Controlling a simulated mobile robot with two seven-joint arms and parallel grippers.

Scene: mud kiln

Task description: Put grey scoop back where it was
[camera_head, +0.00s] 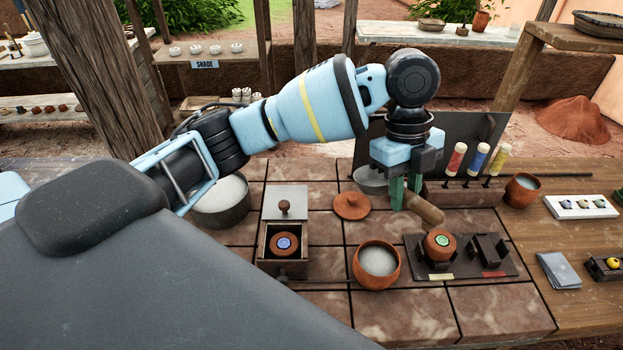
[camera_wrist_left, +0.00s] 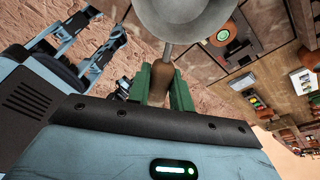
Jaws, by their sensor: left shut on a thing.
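The grey scoop has a round metal bowl (camera_head: 370,180) and a brown wooden handle (camera_head: 428,208). My left gripper (camera_head: 405,192) is shut on the handle, with its green fingers on either side, above the tiled worktop. In the left wrist view the handle (camera_wrist_left: 160,82) stands between the green fingers (camera_wrist_left: 163,88), and the grey bowl (camera_wrist_left: 185,14) reaches beyond them at the top edge. Part of the bowl is hidden behind the gripper in the head view. My right gripper is not in view.
A dark upright board (camera_head: 462,130) stands behind a rack of coloured tubes (camera_head: 456,160). A grey pot of white powder (camera_head: 222,218), a wooden box (camera_head: 284,262), a clay lid (camera_head: 351,205), a clay bowl (camera_head: 377,282) and a dark plate (camera_head: 410,265) stand on the tiles.

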